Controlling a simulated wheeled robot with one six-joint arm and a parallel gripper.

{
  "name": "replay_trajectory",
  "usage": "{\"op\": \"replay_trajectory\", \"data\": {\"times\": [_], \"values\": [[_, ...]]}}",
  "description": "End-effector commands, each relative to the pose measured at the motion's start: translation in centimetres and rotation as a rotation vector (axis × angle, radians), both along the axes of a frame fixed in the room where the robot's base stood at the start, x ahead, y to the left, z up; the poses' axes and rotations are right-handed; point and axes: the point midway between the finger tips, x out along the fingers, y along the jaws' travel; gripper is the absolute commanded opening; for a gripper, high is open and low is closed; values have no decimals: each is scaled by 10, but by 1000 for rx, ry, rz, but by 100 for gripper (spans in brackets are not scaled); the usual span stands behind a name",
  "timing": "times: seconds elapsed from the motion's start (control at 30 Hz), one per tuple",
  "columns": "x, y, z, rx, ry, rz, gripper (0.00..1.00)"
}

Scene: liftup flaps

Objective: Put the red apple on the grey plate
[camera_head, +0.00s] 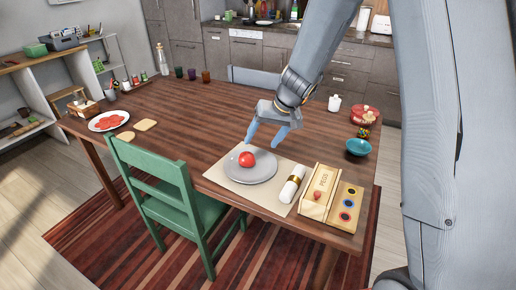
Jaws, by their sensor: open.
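The red apple (247,159) rests on the grey plate (262,173), toward its back left part. The plate lies on a light placemat (227,181) near the table's front edge. My gripper (264,136) is open and empty, with its blue fingers pointing down. In the picture it is just above and behind the apple, apart from it. The exact height of the fingers over the table cannot be told.
A rolled napkin (292,183) lies right of the plate, beside a wooden box (320,190). A teal bowl (358,147) stands at the right. A white plate with red slices (92,122) is far left. A green chair (163,185) stands at the front. The table's middle is clear.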

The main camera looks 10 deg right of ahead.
Motion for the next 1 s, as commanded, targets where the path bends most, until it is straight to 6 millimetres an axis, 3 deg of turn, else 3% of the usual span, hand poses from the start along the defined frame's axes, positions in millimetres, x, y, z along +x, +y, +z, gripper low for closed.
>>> {"op": "replay_trajectory", "data": {"times": [0.27, 0.37, 0.6, 0.7, 0.83, 1.0], "values": [[-16, -9, 18, -9, 12, 0, 66], [-52, -19, 22, -46, 53, -4, 66], [-188, -63, 25, -208, 190, -29, 66], [-231, -79, 24, -267, 223, -42, 66], [-262, -92, 23, -312, 244, -51, 66], [-269, -95, 22, -325, 250, -55, 66]]}}
